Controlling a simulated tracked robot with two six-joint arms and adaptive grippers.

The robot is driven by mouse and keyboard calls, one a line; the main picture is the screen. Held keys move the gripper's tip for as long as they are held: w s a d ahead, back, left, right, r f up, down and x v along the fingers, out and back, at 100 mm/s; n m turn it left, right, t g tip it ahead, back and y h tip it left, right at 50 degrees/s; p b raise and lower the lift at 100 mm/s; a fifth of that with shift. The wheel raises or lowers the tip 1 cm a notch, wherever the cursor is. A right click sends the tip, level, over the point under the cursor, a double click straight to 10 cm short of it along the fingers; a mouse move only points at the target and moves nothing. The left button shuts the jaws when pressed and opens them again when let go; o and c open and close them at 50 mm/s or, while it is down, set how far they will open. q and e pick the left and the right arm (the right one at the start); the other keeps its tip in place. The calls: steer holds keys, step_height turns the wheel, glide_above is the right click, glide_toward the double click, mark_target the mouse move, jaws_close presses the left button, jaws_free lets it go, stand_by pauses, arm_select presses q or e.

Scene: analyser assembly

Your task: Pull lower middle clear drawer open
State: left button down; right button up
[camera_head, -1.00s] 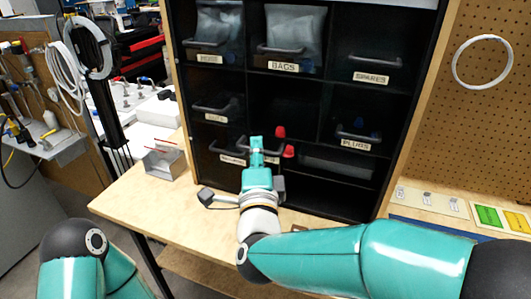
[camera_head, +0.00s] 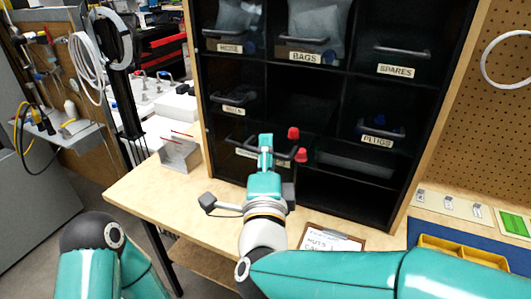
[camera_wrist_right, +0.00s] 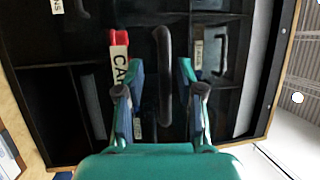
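The lower middle drawer is mostly hidden behind my right gripper (camera_head: 265,148) in the head view. In the right wrist view its dark bar handle (camera_wrist_right: 164,75) stands between the two fingers of my right gripper (camera_wrist_right: 161,98), with a gap visible on both sides. The gripper is open around it. A white label reading "CA" (camera_wrist_right: 119,66), partly covered by a finger, lies beside the handle. Red pieces (camera_head: 301,155) show just right of the gripper. Of my left arm only a link shows at the lower left; its gripper is out of view.
The black cabinet (camera_head: 343,203) holds other drawers labelled HOSE, BAGS (camera_head: 305,58), SPARES (camera_head: 397,71) and PLUGS (camera_head: 378,141). On the wooden table (camera_head: 140,196) are a metal box (camera_head: 180,156), a clipboard (camera_head: 332,239) and, at right, a yellow tray (camera_head: 462,250).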

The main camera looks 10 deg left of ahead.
steer(key=shift+r, duration=0.1)
steer(key=s+f, duration=0.1)
steer(key=s, duration=0.6)
steer(key=shift+s+d+f, duration=0.2)
steer(key=shift+d, duration=0.1)
